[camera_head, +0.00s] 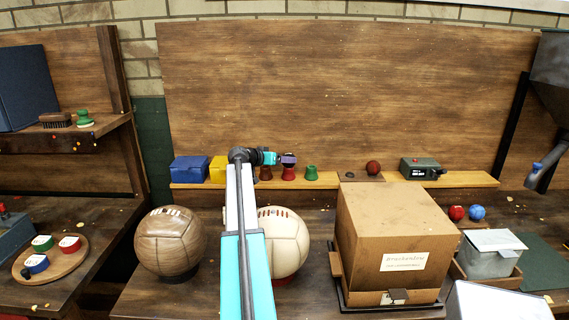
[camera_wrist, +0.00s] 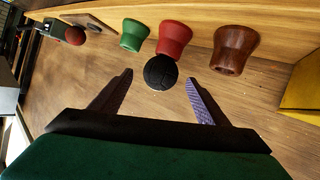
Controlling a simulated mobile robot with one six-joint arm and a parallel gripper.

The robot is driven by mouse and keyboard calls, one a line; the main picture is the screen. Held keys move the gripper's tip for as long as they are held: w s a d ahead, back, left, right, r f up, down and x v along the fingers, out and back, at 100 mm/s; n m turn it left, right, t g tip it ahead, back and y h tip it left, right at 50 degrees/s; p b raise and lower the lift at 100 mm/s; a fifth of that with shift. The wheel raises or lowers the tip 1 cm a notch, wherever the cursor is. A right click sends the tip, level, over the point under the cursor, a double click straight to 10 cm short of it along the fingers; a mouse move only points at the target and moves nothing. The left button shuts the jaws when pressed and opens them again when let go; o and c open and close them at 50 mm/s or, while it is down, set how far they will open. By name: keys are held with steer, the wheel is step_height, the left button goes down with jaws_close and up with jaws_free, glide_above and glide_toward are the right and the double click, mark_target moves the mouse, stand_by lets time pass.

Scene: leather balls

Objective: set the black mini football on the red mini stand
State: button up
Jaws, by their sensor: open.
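The black mini football (camera_wrist: 160,73) is a small dark ball in the wrist view. It lies against the upper end of the red mini stand (camera_wrist: 174,38) and appears to rest on it. The red stand also shows in the head view (camera_head: 288,174) on the back shelf, just below my gripper (camera_head: 288,159). In the wrist view my gripper (camera_wrist: 159,78) is open, with one purple finger on each side of the ball and a gap to both. In the head view my gripper mostly hides the ball.
A green stand (camera_head: 311,173) and a brown stand (camera_head: 265,173) flank the red one on the shelf (camera_head: 340,180). A yellow box (camera_head: 218,169) and blue box (camera_head: 189,169) stand left. A dark red ball (camera_head: 373,168) and a radio-like box (camera_head: 420,168) stand right. Large balls and a carton are in front.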

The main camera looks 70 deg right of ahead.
steer(key=b+v, duration=0.1)
steer(key=v, duration=0.7)
steer(key=shift+w+a+b, duration=0.15)
steer(key=shift+a+b, duration=0.15)
steer(key=shift+b, duration=0.1)
steer(key=shift+r, duration=0.1)
